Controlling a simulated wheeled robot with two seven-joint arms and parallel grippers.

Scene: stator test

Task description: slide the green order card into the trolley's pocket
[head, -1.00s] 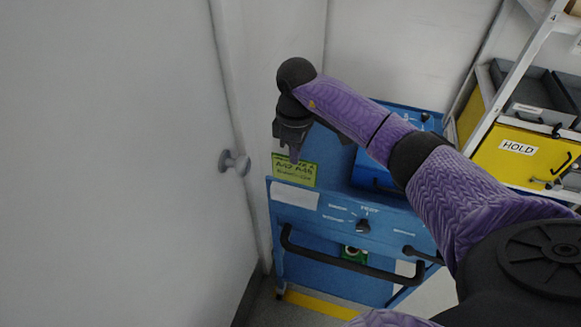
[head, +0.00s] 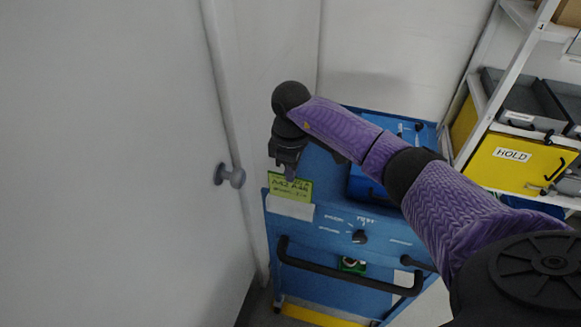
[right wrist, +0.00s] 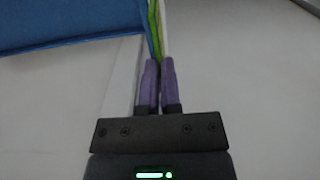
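The green order card (head: 291,188) is upright at the front left of the blue trolley (head: 330,265), with dark handwriting on its face. The pale pocket (head: 290,208) is on the trolley's front panel, directly below the card. The card's lower edge meets the pocket's top edge; I cannot tell how far it is inside. My right gripper (head: 289,172) is shut on the card's top edge. In the right wrist view its purple fingers (right wrist: 157,85) are close together, with the green card edge (right wrist: 154,30) running between them. My left gripper is not in view.
A black handle (head: 345,271) and a dark knob (head: 360,237) are on the trolley's front. A blue box (head: 362,184) stands on its top. A pale wall or door with a round knob (head: 230,176) is close on the left. A shelf with yellow HOLD bin (head: 498,165) stands right.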

